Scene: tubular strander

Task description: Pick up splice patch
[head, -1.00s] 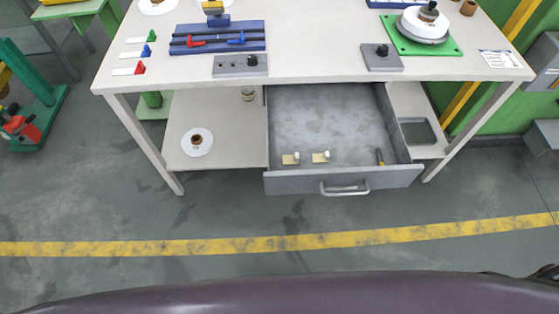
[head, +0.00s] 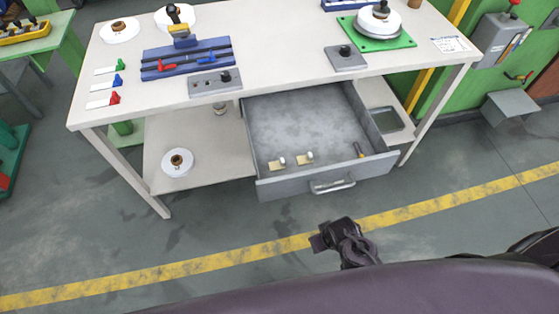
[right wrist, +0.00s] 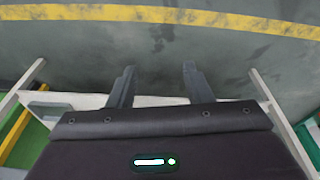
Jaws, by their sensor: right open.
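The left patch (head: 277,165) and the right patch (head: 304,158) are a short gap apart. My right gripper (head: 322,238) is in front of the drawer and apart from it, over the floor near the yellow line. In the right wrist view its two fingers (right wrist: 155,85) are spread with nothing between them. No patch shows in that view. My left gripper is not in view.
A dark tool with a yellowish end (head: 359,150) lies at the drawer's right. The drawer handle (head: 332,186) sticks out in front. The white tabletop (head: 285,65) above holds a blue fixture (head: 187,58) and a green base (head: 375,35). A spool (head: 178,162) sits on the lower shelf.

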